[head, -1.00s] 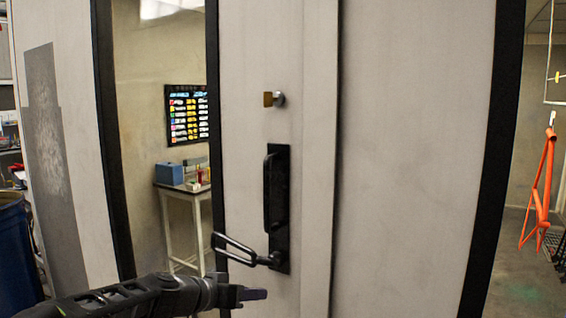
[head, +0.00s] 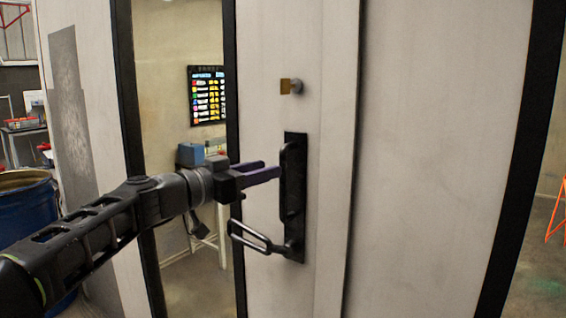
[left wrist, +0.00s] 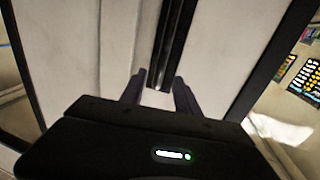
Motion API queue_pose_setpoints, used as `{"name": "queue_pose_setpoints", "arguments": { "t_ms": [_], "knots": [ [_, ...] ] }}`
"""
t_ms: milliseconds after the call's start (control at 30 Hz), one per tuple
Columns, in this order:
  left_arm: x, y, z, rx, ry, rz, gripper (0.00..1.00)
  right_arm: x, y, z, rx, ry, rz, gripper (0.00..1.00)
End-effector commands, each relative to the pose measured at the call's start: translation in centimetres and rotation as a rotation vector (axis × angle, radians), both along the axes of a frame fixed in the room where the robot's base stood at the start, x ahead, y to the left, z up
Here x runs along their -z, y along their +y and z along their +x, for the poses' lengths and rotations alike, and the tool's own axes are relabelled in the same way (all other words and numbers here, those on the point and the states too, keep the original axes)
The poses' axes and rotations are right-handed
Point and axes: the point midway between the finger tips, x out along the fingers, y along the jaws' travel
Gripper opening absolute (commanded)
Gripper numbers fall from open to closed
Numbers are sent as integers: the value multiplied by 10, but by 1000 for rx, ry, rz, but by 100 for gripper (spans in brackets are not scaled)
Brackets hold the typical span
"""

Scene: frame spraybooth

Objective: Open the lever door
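The lever door (head: 325,60) is a pale panel and looks shut. It carries a black handle plate with an upright pull handle (head: 290,180) and, at its lower end, a looped lever (head: 250,237) reaching left. My left gripper (head: 272,170) is in front of the upright handle, above the lever. Its purple-grey fingers are apart in the left wrist view (left wrist: 160,88), with the dark handle (left wrist: 172,45) running up just ahead of the gap. I cannot tell whether they touch it. My right gripper is not in view.
A brass-coloured latch knob (head: 290,86) sits above the handle. A window left of the handle shows a colour chart (head: 207,95) and a blue box (head: 190,154). A blue drum (head: 25,205) stands at the left.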

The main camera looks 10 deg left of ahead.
Motion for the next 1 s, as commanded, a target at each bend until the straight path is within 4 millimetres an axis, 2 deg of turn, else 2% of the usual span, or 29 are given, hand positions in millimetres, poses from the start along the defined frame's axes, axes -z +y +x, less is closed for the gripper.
{"name": "queue_pose_setpoints", "arguments": {
  "t_ms": [200,400,733,1000],
  "knots": [
    [-3,-20,29,4,3,-1,38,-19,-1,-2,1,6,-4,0],
    [-2,-32,48,2,2,-1,38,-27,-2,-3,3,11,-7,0],
    [0,-34,51,1,1,-1,38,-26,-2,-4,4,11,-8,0],
    [0,-33,51,0,1,-1,16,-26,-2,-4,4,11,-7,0]
  ]
}}
